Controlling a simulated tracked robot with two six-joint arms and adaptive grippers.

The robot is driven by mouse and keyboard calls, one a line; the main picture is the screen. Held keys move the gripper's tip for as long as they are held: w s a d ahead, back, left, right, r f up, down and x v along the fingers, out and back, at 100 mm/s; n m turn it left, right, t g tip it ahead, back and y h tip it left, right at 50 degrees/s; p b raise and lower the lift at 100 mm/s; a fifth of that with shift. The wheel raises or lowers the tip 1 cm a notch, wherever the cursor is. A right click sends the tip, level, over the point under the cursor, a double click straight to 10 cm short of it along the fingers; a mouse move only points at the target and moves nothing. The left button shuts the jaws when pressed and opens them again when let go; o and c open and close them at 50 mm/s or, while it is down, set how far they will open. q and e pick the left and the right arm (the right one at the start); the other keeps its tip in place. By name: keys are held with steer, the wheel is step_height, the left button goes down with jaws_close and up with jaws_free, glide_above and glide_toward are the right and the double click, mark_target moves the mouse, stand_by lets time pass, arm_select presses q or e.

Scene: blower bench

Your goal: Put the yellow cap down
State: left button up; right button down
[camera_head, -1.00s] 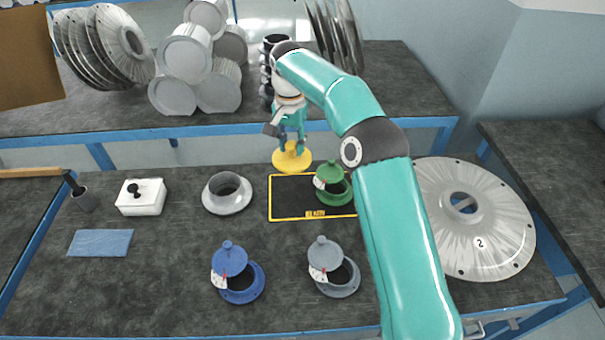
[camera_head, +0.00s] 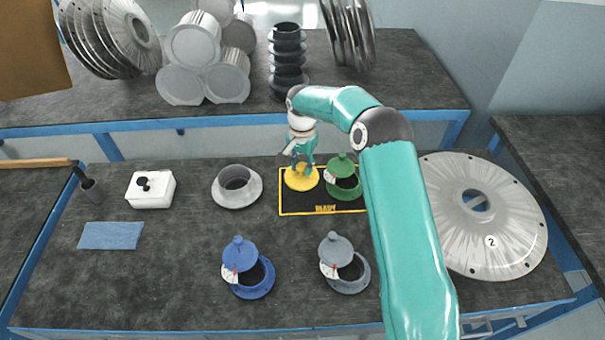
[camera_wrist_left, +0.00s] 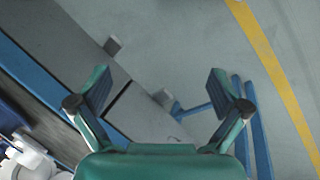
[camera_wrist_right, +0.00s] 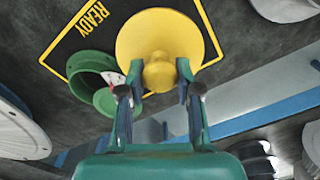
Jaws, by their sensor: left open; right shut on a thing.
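The yellow cap (camera_head: 301,181) is a round disc with a knob, at the back left part of the black READY mat (camera_head: 308,201). My right gripper (camera_head: 302,166) is above it, shut on its knob. In the right wrist view the yellow cap (camera_wrist_right: 160,32) shows its knob between the fingers of the right gripper (camera_wrist_right: 157,78). I cannot tell whether the disc touches the mat. The green flange with its tilted green cap (camera_head: 343,182) stands on the mat just right of it. My left gripper (camera_wrist_left: 160,85) is open and empty, away from the bench top.
A grey flange (camera_head: 237,187) stands left of the mat. Blue (camera_head: 250,275) and dark grey (camera_head: 345,270) flanges with tilted caps stand in front. A large metal disc (camera_head: 485,230) lies right. A white box (camera_head: 152,190) and blue cloth (camera_head: 110,236) are left.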

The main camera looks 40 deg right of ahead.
mark_target(302, 174)
step_height(302, 174, down, 4)
steer(key=shift+f+p, duration=0.15)
steer(key=shift+p, duration=0.3)
steer(key=shift+f, duration=0.15)
steer(key=shift+f, duration=0.1)
steer(key=c, duration=0.8)
jaws_free()
